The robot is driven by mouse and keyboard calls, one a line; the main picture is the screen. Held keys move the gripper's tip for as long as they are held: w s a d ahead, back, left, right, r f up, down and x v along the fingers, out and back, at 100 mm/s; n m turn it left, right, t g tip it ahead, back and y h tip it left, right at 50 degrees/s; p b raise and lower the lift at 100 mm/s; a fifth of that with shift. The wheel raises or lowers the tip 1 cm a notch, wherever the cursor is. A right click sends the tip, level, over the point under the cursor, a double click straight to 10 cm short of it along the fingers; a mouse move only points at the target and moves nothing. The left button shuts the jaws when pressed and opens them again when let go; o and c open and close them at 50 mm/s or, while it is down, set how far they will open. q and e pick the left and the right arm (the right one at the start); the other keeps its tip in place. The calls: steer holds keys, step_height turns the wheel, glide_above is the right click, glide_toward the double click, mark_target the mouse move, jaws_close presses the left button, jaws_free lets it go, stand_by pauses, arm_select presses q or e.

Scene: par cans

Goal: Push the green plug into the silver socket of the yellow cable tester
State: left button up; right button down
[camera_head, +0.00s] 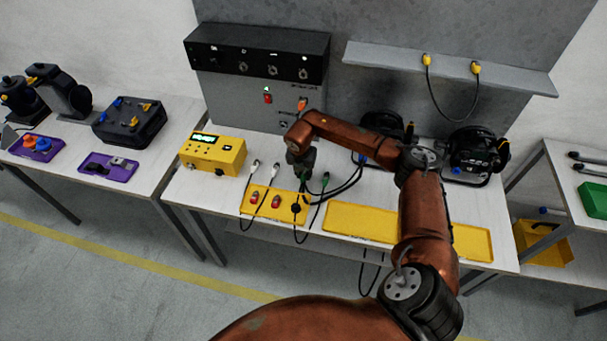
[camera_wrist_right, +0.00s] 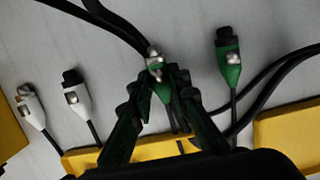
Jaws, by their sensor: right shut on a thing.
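The yellow cable tester (camera_head: 213,155) stands on the left part of the middle table, with a lit display on its top. My right gripper (camera_head: 301,170) is to the right of the tester, over the yellow plate. In the right wrist view my right gripper (camera_wrist_right: 163,82) is shut on a green plug (camera_wrist_right: 163,93) with a silver end and a black cable. A second green plug (camera_wrist_right: 229,62) stands free to the right of it. My left gripper is out of view.
Two white plugs (camera_wrist_right: 76,97) (camera_wrist_right: 31,108) stand on cables left of the gripper. The yellow plate (camera_head: 247,205) carries red parts. A yellow tray (camera_head: 360,222) lies to its right. A grey panel box (camera_head: 235,95) stands behind. Black cables loop around the gripper.

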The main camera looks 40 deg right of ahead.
mark_target(304, 175)
steer(key=shift+w+d+p+v, duration=0.15)
steer(key=shift+p+v, duration=0.35)
steer(key=shift+v, duration=0.3)
steer(key=shift+w+d+p+v, duration=0.15)
steer(key=shift+p+v, duration=0.3)
steer(key=shift+v, duration=0.4)
steer(key=shift+w+d+p+v, duration=0.1)
steer(key=shift+p+v, duration=0.4)
steer(key=shift+v, duration=0.3)
